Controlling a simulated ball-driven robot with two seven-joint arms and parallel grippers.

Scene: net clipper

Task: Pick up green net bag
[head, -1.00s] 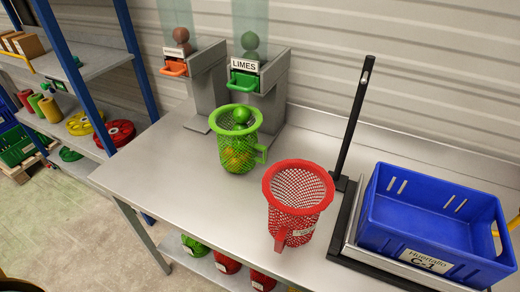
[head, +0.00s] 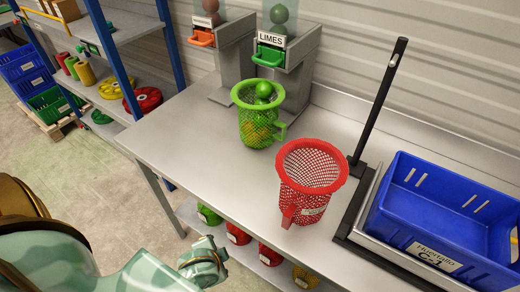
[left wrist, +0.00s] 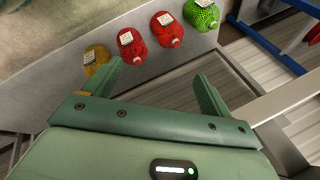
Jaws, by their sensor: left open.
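A green net bag (head: 208,215) with a white label lies on the low shelf under the table in the head view, leftmost of a row of net bags. It also shows at the top right of the left wrist view (left wrist: 201,14). My left gripper (left wrist: 158,70) is open and empty in the left wrist view, below and left of the green bag and apart from it. In the head view my left arm reaches in at the lower left, but its fingers cannot be made out. My right gripper is not in view.
Red net bags (head: 238,234) and a yellow one (head: 305,277) lie beside the green bag. On the table stand a green mesh basket (head: 246,128) with fruit, a red mesh basket (head: 292,190) and a blue crate (head: 400,205). A table leg (head: 160,195) stands left of the bags.

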